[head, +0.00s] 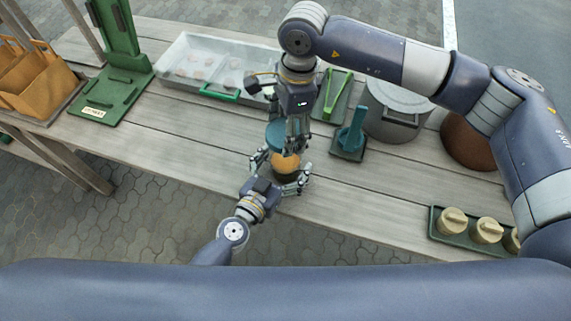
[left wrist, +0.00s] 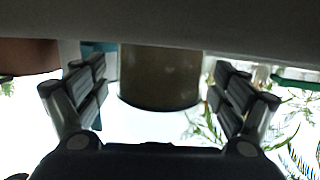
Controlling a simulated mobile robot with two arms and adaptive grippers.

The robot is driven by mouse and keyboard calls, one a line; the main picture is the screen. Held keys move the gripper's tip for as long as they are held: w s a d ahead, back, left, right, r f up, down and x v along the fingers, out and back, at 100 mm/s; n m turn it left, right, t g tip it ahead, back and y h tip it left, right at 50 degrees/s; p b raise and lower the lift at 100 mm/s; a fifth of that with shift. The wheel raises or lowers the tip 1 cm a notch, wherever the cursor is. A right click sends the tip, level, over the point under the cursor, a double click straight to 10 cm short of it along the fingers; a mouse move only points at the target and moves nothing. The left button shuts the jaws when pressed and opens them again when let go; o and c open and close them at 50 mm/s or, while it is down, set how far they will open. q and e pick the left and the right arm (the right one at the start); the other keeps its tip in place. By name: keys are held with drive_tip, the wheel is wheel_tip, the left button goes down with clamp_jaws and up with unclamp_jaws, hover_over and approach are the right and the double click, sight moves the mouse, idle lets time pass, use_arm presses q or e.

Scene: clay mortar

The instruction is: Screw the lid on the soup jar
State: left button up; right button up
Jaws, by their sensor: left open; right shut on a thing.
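The soup jar (head: 286,164) stands near the front edge of the table, with a round orange top and a dark lower body. My left gripper (head: 289,189) is open, with its fingers on either side of the jar's lower part. In the left wrist view the dark jar body (left wrist: 160,78) shows between the spread fingers (left wrist: 160,95). My right gripper (head: 297,142) points down just above and behind the jar, shut on the teal lid (head: 275,135). The fingers hide part of the lid. Whether the lid touches the jar cannot be told.
Behind stand a clear tray (head: 180,56), green tongs (head: 338,90), a teal tool on a holder (head: 351,135), a grey pot (head: 395,120) and a brown bowl (head: 468,145). A green tray (head: 447,244) with cream jars is at right. Planks left of the jar are clear.

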use_arm(q)
drive_tip(key=c, duration=1.6)
drive_tip(key=shift+c, duration=0.2)
use_arm(e)
drive_tip(key=shift+f, duration=2.5)
drive_tip(key=shift+f, duration=0.1)
drive_tip(key=shift+f, duration=0.8)
drive_tip(key=shift+f, duration=0.55)
